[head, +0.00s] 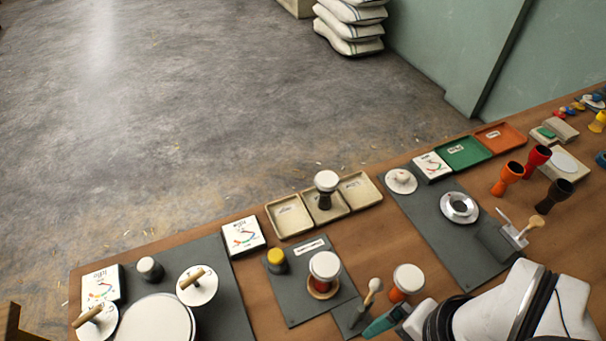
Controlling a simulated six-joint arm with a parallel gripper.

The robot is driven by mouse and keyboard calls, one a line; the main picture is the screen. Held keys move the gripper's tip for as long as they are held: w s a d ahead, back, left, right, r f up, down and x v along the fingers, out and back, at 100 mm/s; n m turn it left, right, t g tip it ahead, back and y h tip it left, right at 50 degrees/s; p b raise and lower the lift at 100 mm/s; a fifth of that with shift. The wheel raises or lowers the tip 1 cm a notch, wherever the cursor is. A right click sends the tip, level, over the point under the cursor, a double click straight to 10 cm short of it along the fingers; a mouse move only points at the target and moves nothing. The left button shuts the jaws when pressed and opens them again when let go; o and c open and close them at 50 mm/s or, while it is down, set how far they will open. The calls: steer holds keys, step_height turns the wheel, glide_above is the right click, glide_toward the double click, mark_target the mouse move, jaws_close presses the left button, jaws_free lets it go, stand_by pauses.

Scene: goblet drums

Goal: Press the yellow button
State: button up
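A yellow-topped round button (276,259) with a dark base stands on a dark grey mat (292,309) at the front middle. A small drum with a white head and red body (324,270) stands on the same mat, to its right, on a wooden ring. My white arm with black rings comes in from the bottom right. A teal piece (383,321) lies at its left end, low in the picture, right of and nearer than the button. My fingers cannot be made out clearly there, and the teal piece is clear of the button.
Beige trays (290,217) stand behind the button, one bearing a white-topped drum (326,184). A wooden mallet (368,295) and another white-headed drum (408,279) stand near my arm. A large white drum head (153,321) is at left. Goblet drums (508,177) crowd the right.

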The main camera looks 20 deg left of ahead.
jaws_close()
stand_by(1.5)
